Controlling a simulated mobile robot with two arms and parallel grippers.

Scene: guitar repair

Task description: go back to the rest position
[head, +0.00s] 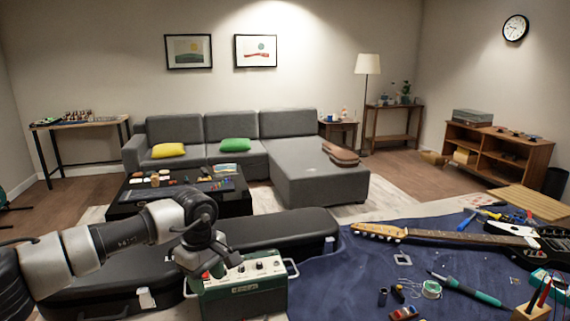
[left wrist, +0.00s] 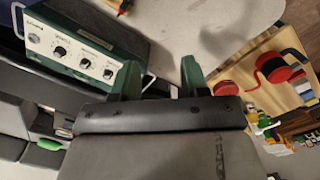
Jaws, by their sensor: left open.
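My left arm comes in from the left in the head view. Its gripper (head: 208,268) hangs low beside the green amplifier box with knobs (head: 243,286), and its fingertips are hard to make out there. In the left wrist view the two green fingers of the gripper (left wrist: 160,80) stand apart with nothing between them. The amplifier box (left wrist: 85,50) is at the upper left of that view, and I cannot tell whether the gripper touches it. My right gripper is not in view.
A black guitar case (head: 280,228) lies behind the amplifier. A blue mat (head: 340,285) on the right bears an electric guitar (head: 460,238), a soldering iron (head: 465,290) and small tools. A coffee table (head: 235,203) and a grey sofa (head: 290,160) are farther back.

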